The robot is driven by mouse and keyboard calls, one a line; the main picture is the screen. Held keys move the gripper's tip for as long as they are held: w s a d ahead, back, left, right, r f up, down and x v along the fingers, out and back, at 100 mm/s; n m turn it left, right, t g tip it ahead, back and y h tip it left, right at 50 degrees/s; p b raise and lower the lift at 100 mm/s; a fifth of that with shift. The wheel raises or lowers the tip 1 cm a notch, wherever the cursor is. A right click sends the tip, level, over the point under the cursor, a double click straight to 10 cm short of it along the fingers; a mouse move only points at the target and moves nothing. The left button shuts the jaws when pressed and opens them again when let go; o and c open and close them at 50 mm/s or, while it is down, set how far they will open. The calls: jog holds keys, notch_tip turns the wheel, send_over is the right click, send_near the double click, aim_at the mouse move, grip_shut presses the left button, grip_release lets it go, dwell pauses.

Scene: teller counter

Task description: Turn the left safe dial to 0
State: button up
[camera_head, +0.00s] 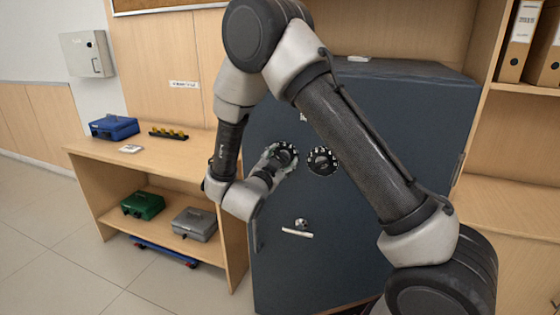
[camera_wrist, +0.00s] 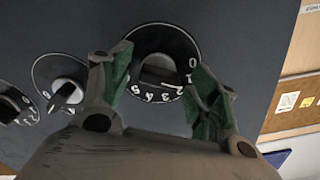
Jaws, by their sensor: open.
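The left safe dial (camera_wrist: 152,40) is a round black dial with white digits and a raised central knob (camera_wrist: 160,72). It sits between the two green-padded fingers of my gripper (camera_wrist: 162,68) in the wrist view. The fingers are open, one on each side of the dial; contact cannot be told. A 0 shows near its right rim, but the set number is unclear. In the head view my gripper (camera_head: 282,155) is at this dial and partly covers it. The dark blue-grey safe (camera_head: 275,270) carries the dials on its front.
A second dial (camera_head: 322,161) is close beside, and a third dial (camera_wrist: 15,105) shows in the wrist view. A handle (camera_head: 297,233) is lower on the door. A wooden desk (camera_head: 175,155) at left holds a blue cash box (camera_head: 114,128). Open floor lies at far left.

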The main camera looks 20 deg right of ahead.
jog(key=c, duration=1)
jog(key=shift+n, duration=0.3)
jog(key=shift+f+n, duration=0.1)
jog(key=shift+n, duration=2.6)
jog(key=o, duration=1)
jog(key=v, duration=1.2)
